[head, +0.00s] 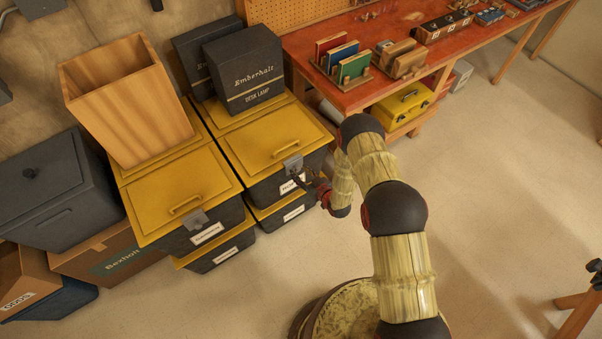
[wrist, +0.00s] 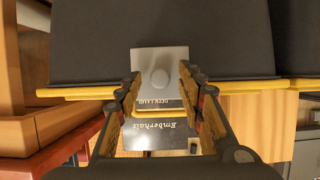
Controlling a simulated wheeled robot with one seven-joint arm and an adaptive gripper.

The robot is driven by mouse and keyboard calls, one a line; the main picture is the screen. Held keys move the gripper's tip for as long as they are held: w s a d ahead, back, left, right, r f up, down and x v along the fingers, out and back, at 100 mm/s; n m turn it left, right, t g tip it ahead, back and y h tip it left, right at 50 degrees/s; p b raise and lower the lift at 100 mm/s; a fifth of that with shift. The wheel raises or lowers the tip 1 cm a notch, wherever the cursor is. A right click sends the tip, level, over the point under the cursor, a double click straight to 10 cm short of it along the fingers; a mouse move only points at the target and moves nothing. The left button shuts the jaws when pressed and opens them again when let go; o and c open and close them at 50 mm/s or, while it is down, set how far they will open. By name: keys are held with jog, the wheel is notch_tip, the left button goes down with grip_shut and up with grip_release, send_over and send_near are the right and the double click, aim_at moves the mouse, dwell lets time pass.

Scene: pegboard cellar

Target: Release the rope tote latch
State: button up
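A dark tote with a yellow lid (head: 265,150) stands in the front right of the stacked totes. Its grey latch (head: 293,164) hangs at the lid's front edge. The label is too small to read surely.
A similar latched tote (head: 180,199) stands to the left, with a wooden bin (head: 125,100) behind. Emberhalt desk lamp boxes (head: 245,66) stand on the right totes. A red workbench (head: 400,45) is behind my arm.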

jog(key=shift+c, duration=1.4)
grip_shut()
